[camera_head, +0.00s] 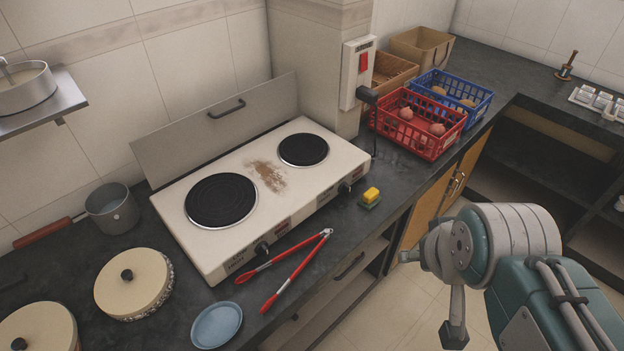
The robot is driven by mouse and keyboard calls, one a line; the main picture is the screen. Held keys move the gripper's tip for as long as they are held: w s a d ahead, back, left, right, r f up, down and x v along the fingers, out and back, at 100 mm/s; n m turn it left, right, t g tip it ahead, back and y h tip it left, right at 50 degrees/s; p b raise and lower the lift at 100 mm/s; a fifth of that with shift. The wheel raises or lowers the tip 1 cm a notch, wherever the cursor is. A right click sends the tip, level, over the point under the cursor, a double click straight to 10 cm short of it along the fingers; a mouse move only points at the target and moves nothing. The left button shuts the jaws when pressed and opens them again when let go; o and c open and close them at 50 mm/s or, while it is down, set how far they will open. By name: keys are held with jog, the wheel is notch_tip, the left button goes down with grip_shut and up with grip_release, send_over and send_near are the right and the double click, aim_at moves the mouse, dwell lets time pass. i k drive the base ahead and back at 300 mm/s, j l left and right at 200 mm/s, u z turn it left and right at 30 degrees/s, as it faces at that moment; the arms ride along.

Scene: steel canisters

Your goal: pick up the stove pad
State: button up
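A small yellow and green pad (370,198), like a scouring sponge, lies on the dark counter just in front of the right end of the white stove (265,190). I take it as the stove pad. The stove has two black hotplates and a brown dirty patch between them. My gripper (431,294) is at the lower right, over the floor in front of the counter, apart from the pad. Its two fingers look spread, one toward the left and one downward, with nothing visible between them.
Red-handled tongs (290,270) lie in front of the stove, near a blue dish (216,325). A red basket (418,124) and blue basket (452,95) stand behind the pad to the right. Lidded canisters (133,284) and a pot (112,208) stand left. Counter around the pad is clear.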

aim_at(369, 198)
jog(key=i+l+u, duration=0.15)
jog(key=u, duration=1.2)
jog(key=i+l, duration=0.1)
jog(key=l, duration=0.85)
jog(key=l+u, duration=0.15)
jog(key=l, duration=0.8)
jog(key=i, duration=0.05)
